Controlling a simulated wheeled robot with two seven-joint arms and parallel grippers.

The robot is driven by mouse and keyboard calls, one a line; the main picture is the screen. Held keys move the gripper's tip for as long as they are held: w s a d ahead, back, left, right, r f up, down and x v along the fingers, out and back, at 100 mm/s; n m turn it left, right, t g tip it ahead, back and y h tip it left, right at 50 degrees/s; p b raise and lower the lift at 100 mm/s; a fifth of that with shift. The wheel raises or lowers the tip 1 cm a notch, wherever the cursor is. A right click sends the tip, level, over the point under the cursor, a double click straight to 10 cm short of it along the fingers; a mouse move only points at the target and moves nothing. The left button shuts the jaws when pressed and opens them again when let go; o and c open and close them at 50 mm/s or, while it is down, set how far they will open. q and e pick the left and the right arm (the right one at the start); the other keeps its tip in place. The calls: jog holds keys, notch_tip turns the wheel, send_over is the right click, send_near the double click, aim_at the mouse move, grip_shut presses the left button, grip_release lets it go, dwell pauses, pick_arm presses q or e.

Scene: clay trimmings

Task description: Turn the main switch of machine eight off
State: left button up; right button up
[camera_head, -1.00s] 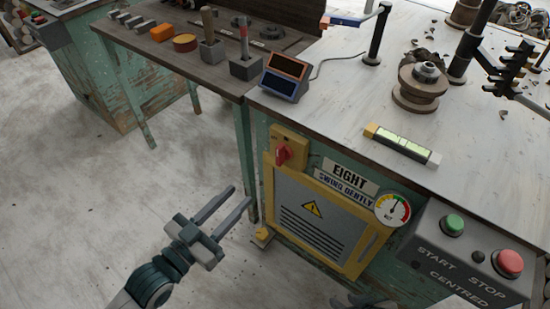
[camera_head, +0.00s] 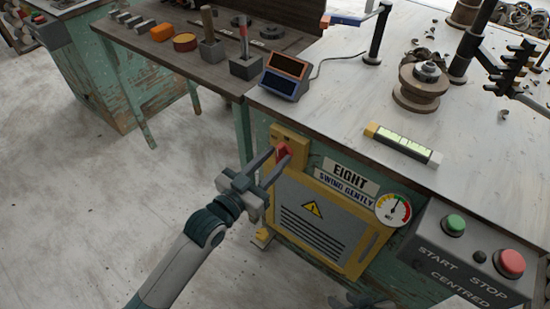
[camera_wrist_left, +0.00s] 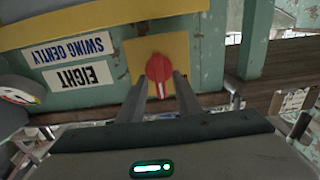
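Machine eight's red rotary switch (camera_head: 283,152) sits on a yellow plate (camera_head: 299,145) at the machine's front left corner. It also shows in the left wrist view (camera_wrist_left: 159,68), where its white mark points down in the picture. My left gripper (camera_head: 274,165) is at the switch, its two fingers open and apart. In the left wrist view the fingers (camera_wrist_left: 159,88) stand on either side of the knob's lower part; I cannot tell whether they touch it. A dark part at the bottom edge (camera_head: 355,301) seems to be my right gripper, mostly cut off.
The label plate "EIGHT, SWING GENTLY" (camera_head: 347,186) and a round gauge (camera_head: 393,210) are right of the switch. A control box (camera_head: 462,255) has a green start button (camera_head: 453,225) and a red stop button (camera_head: 509,263). A yellow-framed panel (camera_head: 318,222) lies below. Floor is clear at left.

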pick_arm(q)
jog(key=shift+w+d, duration=0.2)
jog(key=shift+w, duration=0.05)
grip_shut()
